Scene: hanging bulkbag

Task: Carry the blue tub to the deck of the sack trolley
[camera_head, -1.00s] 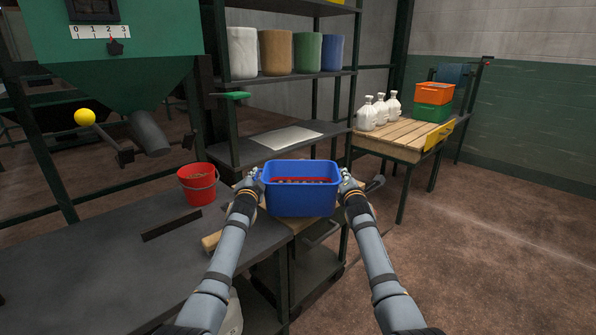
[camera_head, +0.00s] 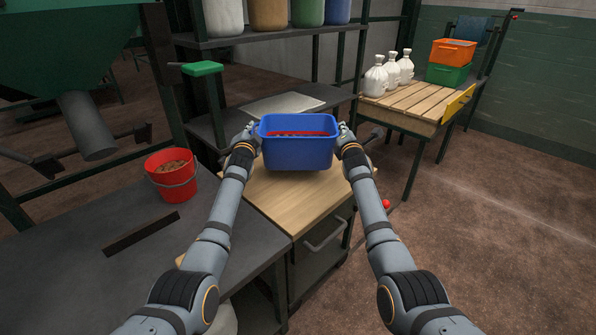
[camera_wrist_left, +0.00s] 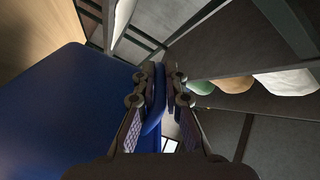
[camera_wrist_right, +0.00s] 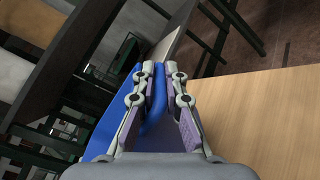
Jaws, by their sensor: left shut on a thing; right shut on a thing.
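The blue tub (camera_head: 298,152) is held between my two grippers, roughly level, over a wooden-topped cabinet. Something red and grey shows inside it. My left gripper (camera_head: 252,132) is shut on its left rim, and the left wrist view shows the fingers (camera_wrist_left: 160,80) on both sides of the blue edge. My right gripper (camera_head: 344,133) is shut on the right rim, seen also in the right wrist view (camera_wrist_right: 160,80). The tub hides part of the surface behind it. I cannot clearly make out the sack trolley or its deck.
The wooden cabinet top (camera_head: 283,204) is bare under the tub. A red bucket (camera_head: 172,178) stands on the dark bench (camera_head: 75,250) at left. White jugs (camera_head: 377,78) and stacked orange and green crates (camera_head: 452,54) stand on a slatted table (camera_head: 412,100). Floor at right is open.

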